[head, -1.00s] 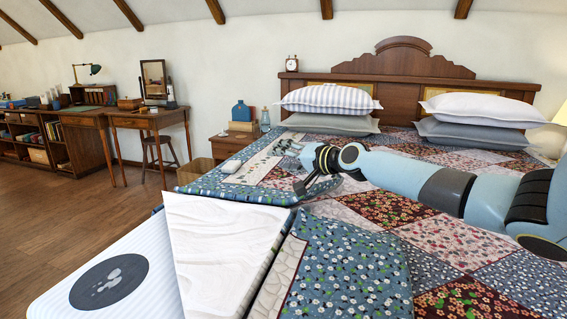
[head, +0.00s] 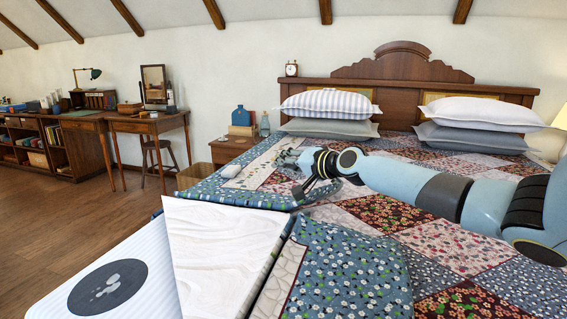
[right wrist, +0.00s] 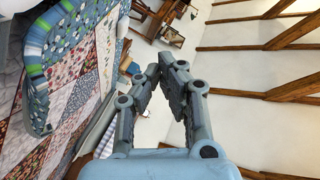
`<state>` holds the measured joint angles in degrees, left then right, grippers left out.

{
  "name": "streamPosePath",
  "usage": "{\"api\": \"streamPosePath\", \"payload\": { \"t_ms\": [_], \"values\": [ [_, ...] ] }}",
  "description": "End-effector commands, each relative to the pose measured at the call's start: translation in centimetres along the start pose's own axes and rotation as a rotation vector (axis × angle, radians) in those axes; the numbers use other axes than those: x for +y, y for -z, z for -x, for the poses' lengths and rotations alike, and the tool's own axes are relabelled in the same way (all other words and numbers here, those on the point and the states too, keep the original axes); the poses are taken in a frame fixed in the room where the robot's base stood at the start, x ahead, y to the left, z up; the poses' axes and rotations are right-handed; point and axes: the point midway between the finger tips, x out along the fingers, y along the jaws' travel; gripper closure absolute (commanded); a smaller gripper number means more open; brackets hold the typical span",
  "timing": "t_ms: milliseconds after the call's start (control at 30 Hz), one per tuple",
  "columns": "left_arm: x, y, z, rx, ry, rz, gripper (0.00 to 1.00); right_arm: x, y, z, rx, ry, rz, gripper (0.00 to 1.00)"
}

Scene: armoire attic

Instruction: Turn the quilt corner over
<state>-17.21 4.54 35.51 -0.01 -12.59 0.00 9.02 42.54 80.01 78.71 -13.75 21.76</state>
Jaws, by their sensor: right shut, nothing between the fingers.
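The patchwork quilt (head: 395,211) covers the bed. Near the front left its blue floral part (head: 345,270) lies in a raised fold with a cream quilted strip (head: 278,280) along its edge. A plain white cloth panel (head: 215,250) lies beside that fold, over the striped mattress (head: 160,265). My right gripper (head: 299,191) is at the blue floral edge behind the white panel, shut and empty; I cannot tell if it touches the cloth. In the right wrist view its fingers (right wrist: 165,62) meet at the tips, and the quilt (right wrist: 70,90) is at the left. My left gripper is not in view.
A small pale object (head: 231,169) lies on the quilt's left side. A nightstand (head: 232,147) with a blue bottle is beside the bed. Desks are at the back left.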

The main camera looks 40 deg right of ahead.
Motion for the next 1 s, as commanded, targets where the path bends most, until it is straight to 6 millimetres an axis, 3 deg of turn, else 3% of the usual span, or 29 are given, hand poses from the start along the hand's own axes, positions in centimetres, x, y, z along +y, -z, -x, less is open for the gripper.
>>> {"api": "streamPosePath", "payload": {
  "t_ms": [167,567,1000],
  "values": [
    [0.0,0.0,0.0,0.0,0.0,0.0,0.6,0.0,0.0,0.0,0.0,0.0,0.0,1.0],
    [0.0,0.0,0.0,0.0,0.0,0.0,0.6,0.0,0.0,0.0,0.0,0.0,0.0,0.5],
    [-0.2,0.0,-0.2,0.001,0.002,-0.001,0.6,-1.0,0.6,0.2,-0.001,0.001,0.005,0.5]
  ]
}}
